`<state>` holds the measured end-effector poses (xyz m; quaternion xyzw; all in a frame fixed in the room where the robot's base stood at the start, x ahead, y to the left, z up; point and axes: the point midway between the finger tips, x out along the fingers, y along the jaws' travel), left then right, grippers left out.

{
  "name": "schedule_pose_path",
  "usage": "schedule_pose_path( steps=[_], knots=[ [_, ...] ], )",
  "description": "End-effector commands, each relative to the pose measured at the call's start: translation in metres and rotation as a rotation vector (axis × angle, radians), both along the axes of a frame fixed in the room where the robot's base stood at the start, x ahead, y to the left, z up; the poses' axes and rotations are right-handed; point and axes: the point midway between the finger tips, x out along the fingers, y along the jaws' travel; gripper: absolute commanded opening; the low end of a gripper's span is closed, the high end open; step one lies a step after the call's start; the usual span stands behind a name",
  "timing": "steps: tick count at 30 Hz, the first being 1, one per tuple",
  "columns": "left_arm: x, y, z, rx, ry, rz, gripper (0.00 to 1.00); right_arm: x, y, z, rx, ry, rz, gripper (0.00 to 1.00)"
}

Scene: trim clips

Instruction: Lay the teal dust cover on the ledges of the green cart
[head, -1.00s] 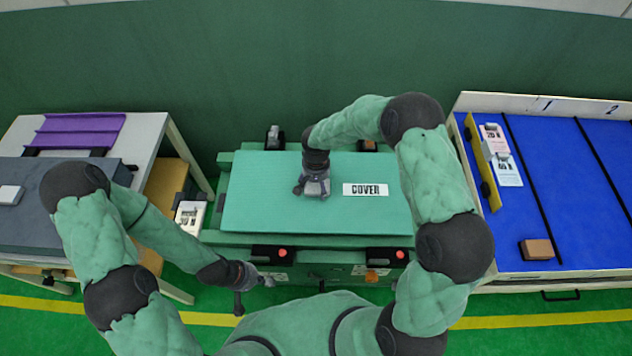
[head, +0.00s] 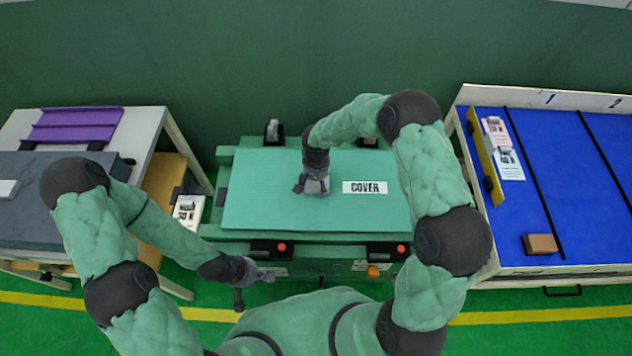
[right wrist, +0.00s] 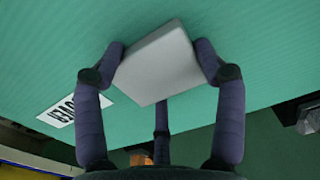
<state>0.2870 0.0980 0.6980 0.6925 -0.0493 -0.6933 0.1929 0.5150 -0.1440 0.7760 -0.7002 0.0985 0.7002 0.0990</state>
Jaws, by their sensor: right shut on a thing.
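The teal dust cover (head: 270,195) is a flat panel with a "COVER" label (head: 365,188). It is over the top of the green cart (head: 228,153), roughly level, hiding most of the cart's top. I cannot tell whether it touches the ledges. My right gripper (head: 313,188) is above the cover, left of the label. In the right wrist view its fingers (right wrist: 160,70) are shut on a light grey block-shaped grip (right wrist: 160,65) on the cover's face. My left gripper (head: 254,290) is empty in front of the cart, with its fingers spread apart.
Dark fittings with red buttons (head: 282,248) line the cart's front. A table with a purple tray (head: 75,125) stands at left. A blue-topped bench (head: 560,190) with a brown block (head: 540,244) stands at right. Green floor with a yellow line lies in front.

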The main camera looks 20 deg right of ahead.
Motion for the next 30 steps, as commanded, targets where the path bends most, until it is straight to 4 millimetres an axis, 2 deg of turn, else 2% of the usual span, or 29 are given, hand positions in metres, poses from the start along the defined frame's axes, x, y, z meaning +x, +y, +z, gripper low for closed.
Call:
schedule_pose_path(
  steps=[13,14,16,17,30],
  knots=[
    [-0.0001,-0.0001,-0.0078,0.0,0.0,0.0,0.0,0.0007,-0.0001,-0.0078,-0.001,-0.002,0.0,0.23],
    [-0.0001,-0.0001,-0.0078,0.0,0.0,0.0,0.0,0.0007,-0.0001,-0.0078,0.0,-0.002,0.0,0.74],
    [-0.0001,0.0,-0.0072,0.0,0.0,0.0,0.0,0.0007,-0.0001,-0.0071,-0.001,-0.002,0.0,0.94],
    [-0.0001,0.0,-0.0072,0.0,0.0,0.0,0.0,0.0007,-0.0001,-0.0071,-0.001,-0.002,0.0,0.99],
    [0.0,0.0,-0.0072,0.0,0.0,0.0,0.0,0.0,0.0,-0.0044,0.0,0.0,0.0,0.99]
  ],
)
